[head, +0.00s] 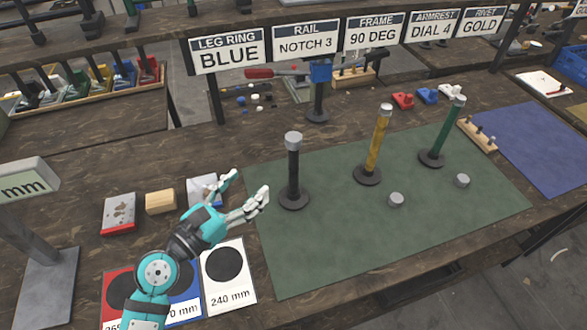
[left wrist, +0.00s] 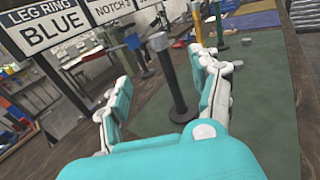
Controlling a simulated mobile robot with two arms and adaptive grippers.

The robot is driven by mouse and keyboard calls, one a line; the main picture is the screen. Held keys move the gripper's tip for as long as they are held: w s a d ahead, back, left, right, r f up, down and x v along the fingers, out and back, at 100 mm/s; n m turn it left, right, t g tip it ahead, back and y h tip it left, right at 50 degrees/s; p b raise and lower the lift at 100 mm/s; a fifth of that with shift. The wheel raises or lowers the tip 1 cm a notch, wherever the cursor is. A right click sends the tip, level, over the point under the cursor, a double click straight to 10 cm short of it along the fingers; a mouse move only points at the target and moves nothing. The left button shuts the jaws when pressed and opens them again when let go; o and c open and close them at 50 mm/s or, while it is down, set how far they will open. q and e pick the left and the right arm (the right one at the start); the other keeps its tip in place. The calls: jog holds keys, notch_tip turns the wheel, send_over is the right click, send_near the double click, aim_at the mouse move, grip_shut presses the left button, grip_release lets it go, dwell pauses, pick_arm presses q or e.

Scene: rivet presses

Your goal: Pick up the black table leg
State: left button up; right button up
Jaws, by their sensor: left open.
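The black table leg (head: 293,172) stands upright on its round black base on the green mat (head: 330,265), with a light grey cap on top. My left gripper (head: 248,190) is open and empty, just left of the black leg, with its fingers pointing toward it. In the left wrist view the black leg (left wrist: 174,75) shows upright between the spread fingers of my left gripper (left wrist: 160,95), a little beyond them; no contact shows. My right gripper is not in view.
A yellow leg (head: 378,142) and a green leg (head: 445,130) stand to the right on the mat. Two grey caps (head: 396,200) (head: 462,180) lie on the mat. A wooden block (head: 160,201) and size cards (head: 229,273) lie left. The mat's front is clear.

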pick_arm(q)
jog(key=p, duration=0.2)
send_near(288, 145)
jog(key=w+d, duration=0.1)
jog(key=x, duration=0.5)
jog(key=shift+d+r, duration=0.15)
jog(key=shift+w+d, duration=0.1)
jog(key=shift+w, duration=0.15)
jog(key=x, duration=0.4)
jog(key=shift+w, duration=0.2)
jog(key=shift+w+d, duration=0.25)
jog(key=shift+w, duration=0.05)
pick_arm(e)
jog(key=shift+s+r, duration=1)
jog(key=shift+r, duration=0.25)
pick_arm(q)
jog(key=shift+s, duration=0.1)
jog(key=shift+c, duration=0.5)
